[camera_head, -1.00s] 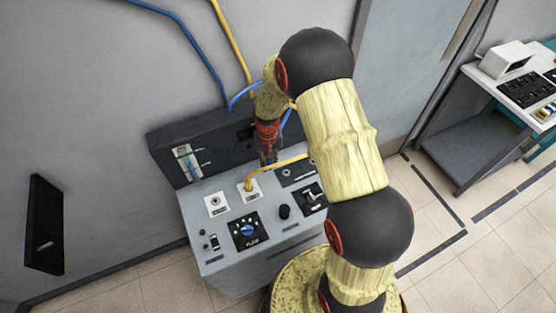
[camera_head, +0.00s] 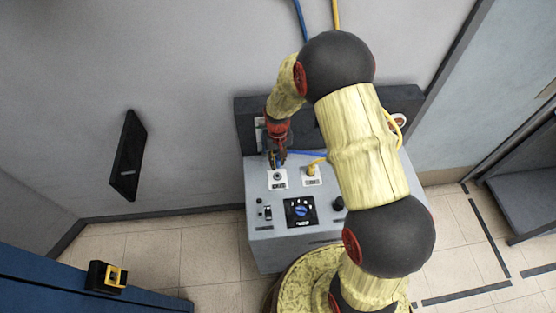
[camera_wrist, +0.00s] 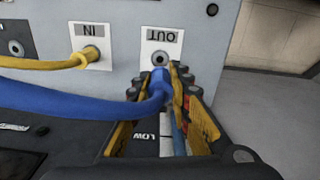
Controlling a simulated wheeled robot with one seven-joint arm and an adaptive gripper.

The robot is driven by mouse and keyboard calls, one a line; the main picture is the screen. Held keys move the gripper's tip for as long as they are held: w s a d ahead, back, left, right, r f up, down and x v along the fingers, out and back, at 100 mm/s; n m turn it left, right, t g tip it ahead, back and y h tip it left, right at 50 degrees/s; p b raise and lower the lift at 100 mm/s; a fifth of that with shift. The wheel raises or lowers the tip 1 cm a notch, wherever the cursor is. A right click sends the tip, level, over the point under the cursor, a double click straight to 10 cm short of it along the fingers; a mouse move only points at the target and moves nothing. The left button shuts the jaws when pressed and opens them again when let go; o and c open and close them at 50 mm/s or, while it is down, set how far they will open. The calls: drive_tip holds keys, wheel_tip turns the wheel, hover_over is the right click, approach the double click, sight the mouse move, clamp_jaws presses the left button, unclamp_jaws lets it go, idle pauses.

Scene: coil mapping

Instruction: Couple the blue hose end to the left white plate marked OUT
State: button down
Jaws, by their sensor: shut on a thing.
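The left white plate marked OUT (camera_wrist: 148,42) has a round port, which is visible and uncovered in the wrist view. The plate (camera_head: 276,184) lies on the sloped grey panel in the head view. My gripper (camera_wrist: 158,88) is shut on the blue hose end (camera_wrist: 158,80), which sits just short of the port in the wrist picture. I cannot tell whether they touch. In the head view my gripper (camera_head: 277,160) is just above the OUT plate, and the blue hose (camera_head: 308,153) runs off to the right from it.
A yellow hose (camera_wrist: 45,62) is plugged into the IN plate (camera_wrist: 88,33) beside the OUT plate. The console (camera_head: 262,235) carries a blue dial (camera_head: 301,211), a black knob and switches. A dark upright back box stands behind it. A blue surface with a yellow-black item is at lower left.

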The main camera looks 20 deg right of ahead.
sight(277, 166)
drive_tip(key=shift+f+b, duration=1.2)
drive_tip(key=shift+f, duration=1)
drive_tip(key=shift+f, duration=0.15)
drive_tip(key=shift+f+b, duration=0.75)
drive_tip(key=shift+f, duration=0.25)
drive_tip(key=shift+s+f+b, duration=0.1)
drive_tip(key=shift+f+b, duration=0.55)
drive_tip(key=shift+f, duration=0.4)
drive_tip(key=c, duration=1.6)
unclamp_jaws()
drive_tip(key=shift+o, duration=0.2)
wheel_tip(277, 166, up, 12)
drive_tip(key=shift+r, duration=0.1)
